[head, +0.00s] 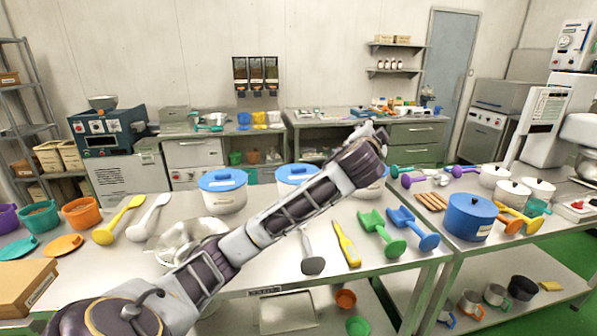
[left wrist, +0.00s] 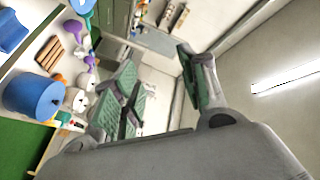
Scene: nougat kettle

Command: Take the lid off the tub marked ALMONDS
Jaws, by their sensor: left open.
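Three white tubs stand along the back of the near table in the head view: a left tub (head: 226,202) with a blue lid (head: 222,179), a middle tub (head: 284,189) with a blue lid (head: 297,173), and a right tub (head: 373,189) mostly hidden behind my left arm. Their labels are too small to read, so I cannot tell which is marked ALMONDS. My left gripper (head: 378,133) is raised above and behind the right tub, pointing away from the table. In the left wrist view its fingers (left wrist: 160,68) are apart with nothing between them. My right gripper is out of view.
A large blue pot (head: 470,218) stands on the right table; it also shows in the left wrist view (left wrist: 34,95). Green and blue scoops (head: 382,233), a yellow-handled tool (head: 346,243) and a metal bowl (head: 190,240) lie on the near table. White lidded pots (head: 512,194) stand farther right.

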